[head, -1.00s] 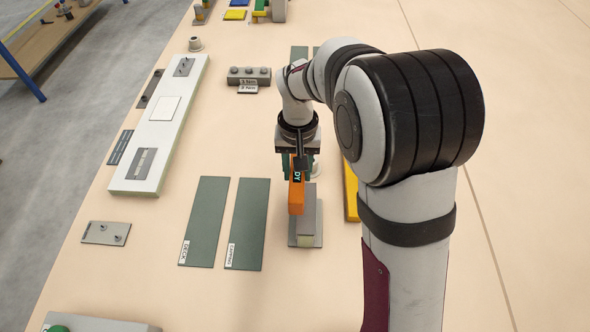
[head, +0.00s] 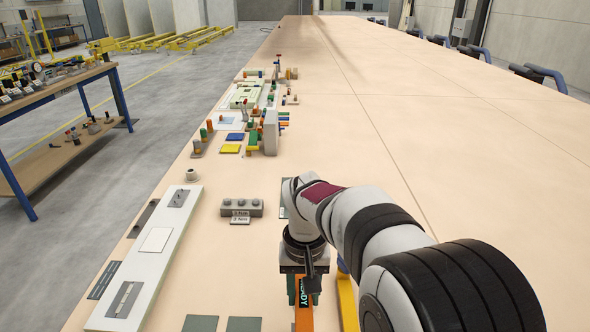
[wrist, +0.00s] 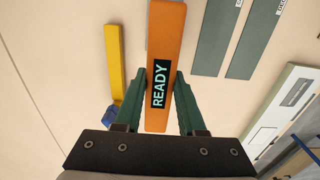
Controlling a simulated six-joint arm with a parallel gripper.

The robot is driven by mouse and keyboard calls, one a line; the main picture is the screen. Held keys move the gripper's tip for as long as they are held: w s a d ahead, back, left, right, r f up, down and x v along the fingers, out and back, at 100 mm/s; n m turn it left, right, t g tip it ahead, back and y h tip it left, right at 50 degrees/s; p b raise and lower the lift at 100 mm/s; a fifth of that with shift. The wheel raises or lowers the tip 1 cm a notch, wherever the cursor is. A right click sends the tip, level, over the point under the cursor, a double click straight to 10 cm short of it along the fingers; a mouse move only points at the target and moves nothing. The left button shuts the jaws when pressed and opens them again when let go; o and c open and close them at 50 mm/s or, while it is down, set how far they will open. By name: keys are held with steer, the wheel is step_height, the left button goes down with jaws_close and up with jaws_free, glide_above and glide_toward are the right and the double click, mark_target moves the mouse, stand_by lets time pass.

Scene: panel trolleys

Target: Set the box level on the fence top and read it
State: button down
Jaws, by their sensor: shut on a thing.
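The box level (wrist: 165,35) is a long orange bar with a dark display reading READY. My gripper (wrist: 160,82) is shut on it, with one green finger on each side in the wrist view. In the head view my gripper (head: 304,280) is at the bottom middle, and the box level (head: 304,318) runs down out of the picture below it. The fence, a grey block on a plate in the earlier head frame, is outside the head view now. In the wrist view I cannot make it out for sure behind the box level.
A yellow bar (head: 347,300) lies right of my gripper; it also shows in the wrist view (wrist: 114,62), beside a blue piece (wrist: 96,126). Green panels (wrist: 212,38) and a long white panel (head: 150,250) lie nearby. A grey block with knobs (head: 242,207) stands ahead. Open table lies right.

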steer(key=s+d+r, duration=0.3)
steer(key=d+r, duration=0.6)
steer(key=w+d+f, duration=0.1)
steer(key=w+f, duration=0.2)
steer(key=f, duration=0.3)
steer(key=w+d+f, duration=0.1)
steer(key=w+f, duration=0.3)
steer(key=f, duration=0.3)
steer(key=shift+w+d+f, duration=0.3)
steer(key=shift+d, duration=0.1)
steer(key=shift+f, duration=4.5)
steer(key=shift+f, duration=0.65)
steer(key=shift+c, duration=2.1)
jaws_free()
